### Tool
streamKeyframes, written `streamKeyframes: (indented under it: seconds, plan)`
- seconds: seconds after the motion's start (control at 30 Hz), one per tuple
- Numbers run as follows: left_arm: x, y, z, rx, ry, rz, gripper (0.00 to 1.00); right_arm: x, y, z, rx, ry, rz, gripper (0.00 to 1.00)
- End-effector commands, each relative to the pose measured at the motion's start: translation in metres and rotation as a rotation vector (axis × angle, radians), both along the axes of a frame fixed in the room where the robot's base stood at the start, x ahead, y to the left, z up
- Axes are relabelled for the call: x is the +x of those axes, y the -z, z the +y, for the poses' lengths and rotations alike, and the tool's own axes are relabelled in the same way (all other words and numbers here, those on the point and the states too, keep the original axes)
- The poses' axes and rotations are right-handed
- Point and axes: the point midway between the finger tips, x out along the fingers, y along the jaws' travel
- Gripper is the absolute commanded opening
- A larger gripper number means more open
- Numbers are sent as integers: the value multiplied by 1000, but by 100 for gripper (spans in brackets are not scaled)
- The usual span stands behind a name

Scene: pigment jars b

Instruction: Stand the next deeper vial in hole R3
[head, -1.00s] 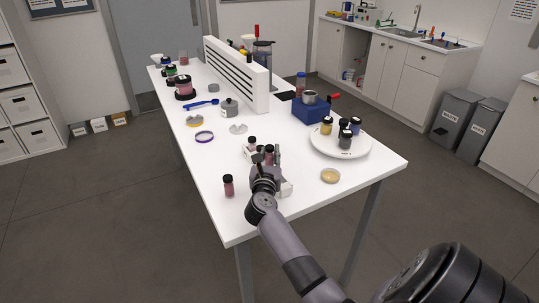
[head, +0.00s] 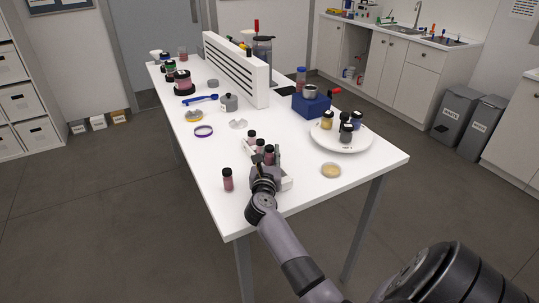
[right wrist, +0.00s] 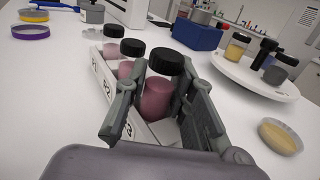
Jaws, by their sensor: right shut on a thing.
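My right gripper (head: 266,172) is shut on a dark-pink vial with a black cap (right wrist: 160,90), which looks upright. It is at the near part of the white rack (head: 286,184), whose side carries labels; one looks like R3. I cannot tell whether the vial's bottom is inside a hole. Two paler pink vials with black caps, the far one (right wrist: 113,44) and the middle one (right wrist: 127,62), stand in the rack in a row beyond it. Another dark-pink vial (head: 228,180) stands on the table left of the rack. My left gripper is not in view.
A round white plate (head: 367,144) with several jars stands right of the rack, with a shallow yellowish dish (head: 331,170) before it. A blue block (head: 311,106) and white slotted stand (head: 237,70) are farther back. The table's (head: 225,222) near left corner is clear.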

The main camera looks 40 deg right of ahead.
Motion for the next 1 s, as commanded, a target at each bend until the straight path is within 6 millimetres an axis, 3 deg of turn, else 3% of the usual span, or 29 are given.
streamKeyframes:
  seconds: [0.17, 0.2, 0.53, 0.87, 1.0]
  plan:
    - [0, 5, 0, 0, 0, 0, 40, 0, 6, 0, 1, 0, -1, 0]
    - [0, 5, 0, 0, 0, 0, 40, 0, 6, 0, 1, 0, -1, 24]
    - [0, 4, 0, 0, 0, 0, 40, 0, 7, 0, 4, 0, 3, 46]
    - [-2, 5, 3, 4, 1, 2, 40, -2, 10, 2, 7, 0, 6, 47]
    - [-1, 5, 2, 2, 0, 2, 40, -11, 12, 12, 9, -1, 8, 47]
